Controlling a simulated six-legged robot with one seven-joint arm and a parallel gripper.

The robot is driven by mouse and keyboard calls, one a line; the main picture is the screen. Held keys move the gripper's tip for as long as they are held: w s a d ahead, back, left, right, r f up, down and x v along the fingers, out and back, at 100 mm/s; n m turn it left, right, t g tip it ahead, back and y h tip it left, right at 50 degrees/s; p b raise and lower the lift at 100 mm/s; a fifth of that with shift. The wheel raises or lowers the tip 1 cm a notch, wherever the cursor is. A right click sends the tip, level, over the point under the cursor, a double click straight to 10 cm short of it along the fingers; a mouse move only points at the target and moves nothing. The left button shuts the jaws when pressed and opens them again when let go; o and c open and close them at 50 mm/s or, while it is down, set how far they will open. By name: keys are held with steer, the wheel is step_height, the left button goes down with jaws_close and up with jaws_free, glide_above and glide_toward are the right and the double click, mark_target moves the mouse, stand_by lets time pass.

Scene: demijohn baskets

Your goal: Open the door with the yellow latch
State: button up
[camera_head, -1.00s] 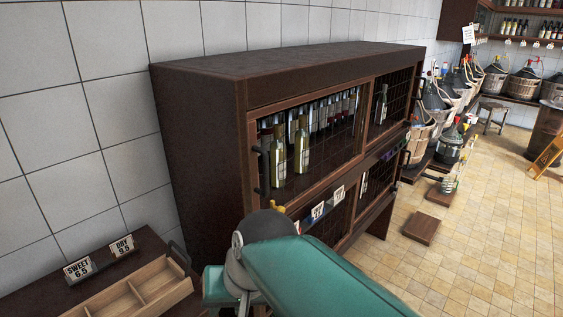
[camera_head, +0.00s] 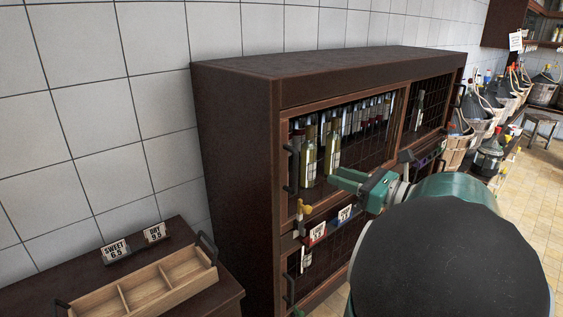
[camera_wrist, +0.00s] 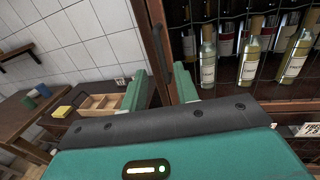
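The dark wooden cabinet (camera_head: 235,150) has a wire-mesh upper left door (camera_head: 372,150) with bottles behind it. A small yellow latch (camera_head: 304,208) sits at the lower left of that door, and a dark vertical handle (camera_head: 292,170) is on its left edge. The door looks closed. My gripper (camera_head: 338,179) is in front of the door, to the right of the handle and above the latch. In the wrist view my gripper (camera_wrist: 163,90) has its two fingers apart with nothing held between them. A dark handle (camera_wrist: 158,42) shows beyond them; the latch is not visible there.
A low counter at left holds a divided wooden tray (camera_head: 145,290) and price signs (camera_head: 115,250). Baskets of demijohns (camera_head: 458,150) stand at right. Tiled floor (camera_head: 535,200) is clear at far right.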

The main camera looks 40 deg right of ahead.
steer(key=x, duration=1.3)
steer(key=shift+a, duration=0.15)
steer(key=shift+c, duration=0.2)
jaws_close()
